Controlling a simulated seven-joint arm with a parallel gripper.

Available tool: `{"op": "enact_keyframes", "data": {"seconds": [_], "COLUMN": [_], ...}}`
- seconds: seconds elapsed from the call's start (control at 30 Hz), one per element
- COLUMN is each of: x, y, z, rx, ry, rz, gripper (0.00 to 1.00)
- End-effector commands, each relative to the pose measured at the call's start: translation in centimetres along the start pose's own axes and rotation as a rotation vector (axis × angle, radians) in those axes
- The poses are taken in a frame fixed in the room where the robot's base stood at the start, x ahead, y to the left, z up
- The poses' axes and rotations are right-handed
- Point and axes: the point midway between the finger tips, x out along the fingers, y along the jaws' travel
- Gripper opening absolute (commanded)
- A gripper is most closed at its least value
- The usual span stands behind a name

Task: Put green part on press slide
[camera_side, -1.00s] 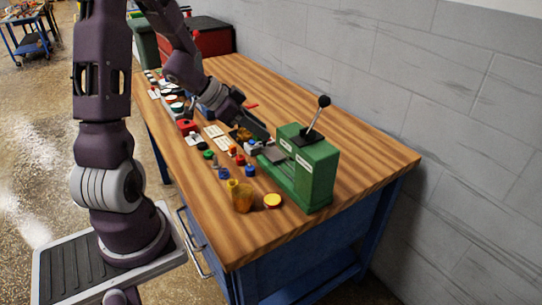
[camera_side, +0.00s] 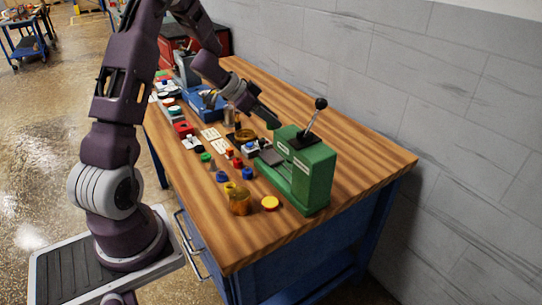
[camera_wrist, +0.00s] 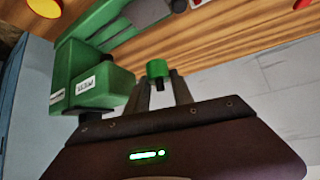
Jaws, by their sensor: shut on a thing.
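My gripper (camera_wrist: 160,88) is shut on a small green cylindrical part (camera_wrist: 157,69), with a dark stub at its lower end in the wrist view. In the side view my gripper (camera_side: 268,117) holds the green part (camera_side: 273,124) in the air, just behind and above the green press (camera_side: 312,174). The press slide looks like the dark grey plate (camera_side: 271,157) at the left of the press, low on its green base. It also shows at the top of the wrist view (camera_wrist: 148,10). The held part is apart from the plate.
The press lever with a black knob (camera_side: 320,103) stands up near my gripper. The wood table behind the press is clear.

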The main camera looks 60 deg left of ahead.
Motion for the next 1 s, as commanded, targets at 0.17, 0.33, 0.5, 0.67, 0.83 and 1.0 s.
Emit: {"op": "enact_keyframes", "data": {"seconds": [0.17,0.33,0.5,0.67,0.83,1.0], "x": [3.0,5.1,6.9,7.0,7.2,7.2], "y": [0.1,0.1,0.1,0.1,0.1,0.1], "z": [3.2,5.3,7.1,7.1,7.3,7.3], "rx": [-0.007,-0.007,-0.003,-0.001,-0.001,-0.001], "ry": [-0.003,-0.002,-0.002,-0.001,-0.001,-0.001], "rz": [0.004,0.003,0.001,0.000,0.000,0.000], "gripper": [0.00,0.00,0.00,0.00,0.00,0.50]}}
